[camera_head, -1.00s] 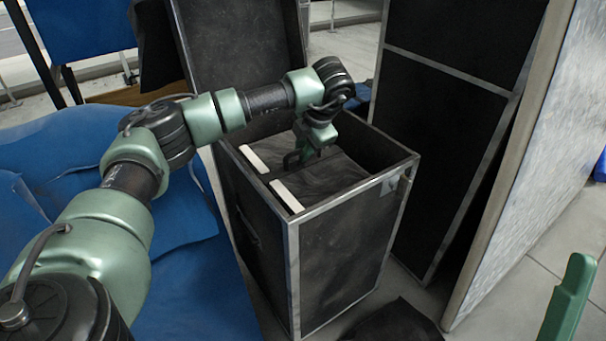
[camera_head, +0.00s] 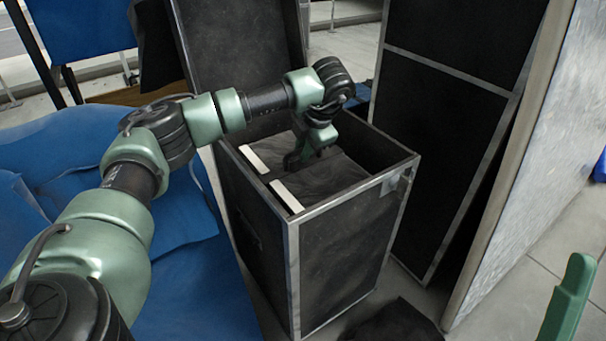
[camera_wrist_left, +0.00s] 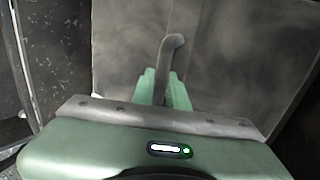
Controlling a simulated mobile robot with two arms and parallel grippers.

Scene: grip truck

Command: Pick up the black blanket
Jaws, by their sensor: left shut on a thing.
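The open black case (camera_head: 340,235) with metal edges stands in the middle of the head view. Dark folded cloth, the black blanket (camera_head: 335,178), lies inside it and looks grey in the wrist view (camera_wrist_left: 235,60). My left gripper (camera_head: 293,162) reaches down into the case. Its green fingers (camera_wrist_left: 166,88) are shut on a raised fold of the blanket, which stands up between them. The rest of the blanket lies flat in the case. A green finger-like part, seemingly of my right gripper (camera_head: 570,295), shows at the lower right; its jaws are not visible.
Two white strips (camera_head: 286,196) lie at the case's left side. Tall black panels (camera_head: 445,110) and a pale board (camera_head: 530,160) stand at the right. Blue padding (camera_head: 75,165) lies at the left. Another dark cloth (camera_head: 395,322) lies on the floor in front.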

